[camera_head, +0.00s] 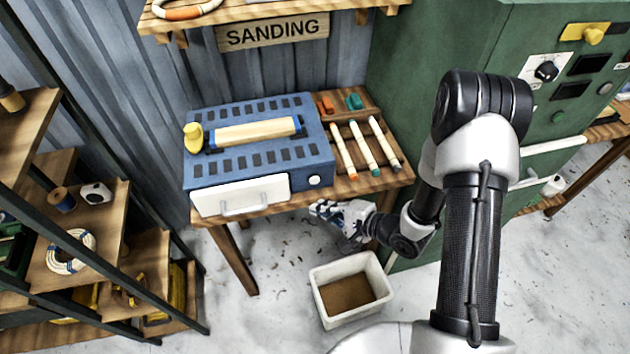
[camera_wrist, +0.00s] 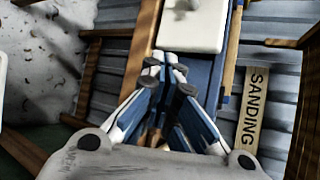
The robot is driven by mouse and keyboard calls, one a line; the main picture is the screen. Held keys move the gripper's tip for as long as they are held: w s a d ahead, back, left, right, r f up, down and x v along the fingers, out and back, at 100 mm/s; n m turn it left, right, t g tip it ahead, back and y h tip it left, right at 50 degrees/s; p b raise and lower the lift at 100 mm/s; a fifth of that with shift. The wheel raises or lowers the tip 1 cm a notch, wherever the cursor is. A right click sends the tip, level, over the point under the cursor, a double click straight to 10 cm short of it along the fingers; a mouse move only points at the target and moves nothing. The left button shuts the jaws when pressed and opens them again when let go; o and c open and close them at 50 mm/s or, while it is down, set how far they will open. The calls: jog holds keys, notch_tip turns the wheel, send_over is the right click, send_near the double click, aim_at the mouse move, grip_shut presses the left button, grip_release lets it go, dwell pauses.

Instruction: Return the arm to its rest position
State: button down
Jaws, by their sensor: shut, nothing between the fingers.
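My gripper (camera_head: 322,212) is at the front edge of the sanding table, below and to the right of the white drawer front (camera_head: 240,196). In the wrist view my gripper (camera_wrist: 172,72) is shut with its fingertips together and nothing between them. The arm reaches down from the right side of the head view and bends left toward the table. The blue sanding machine (camera_head: 258,140) sits on the wooden table (camera_head: 372,184), and its drawer front also shows in the wrist view (camera_wrist: 192,25).
A white bin (camera_head: 326,312) with brown contents stands on the floor below my gripper. Three light sticks (camera_head: 362,145) lie on the table's right part. A green cabinet (camera_head: 440,50) stands at right, a wooden shelf (camera_head: 92,205) at left. Concrete floor is open around the bin.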

dwell(0.3)
jog(key=w+d+r+n+t+h, duration=0.1)
jog(key=w+d+r+n+h, duration=0.2)
jog(key=w+d+r+h, duration=0.3)
jog(key=s+d+r+n+h, duration=0.3)
jog(key=d+r+h, duration=0.2)
jog(key=d+r, duration=0.7)
jog(key=s+r+n+g+h, duration=0.1)
jog(key=s+r, duration=0.8)
jog(key=s, duration=0.1)
jog(key=s+a+r+n+g, duration=0.1)
jog(key=s+a, duration=0.1)
jog(key=s, duration=0.6)
jog(key=s+a+r+n+g+y, duration=0.1)
jog(key=s+a+n, duration=0.1)
jog(key=s, duration=0.5)
jog(key=shift+s+r+g, duration=0.2)
jog(key=shift+s+g, duration=0.1)
jog(key=shift+s, duration=0.05)
jog(key=c, duration=2.4)
grip_release()
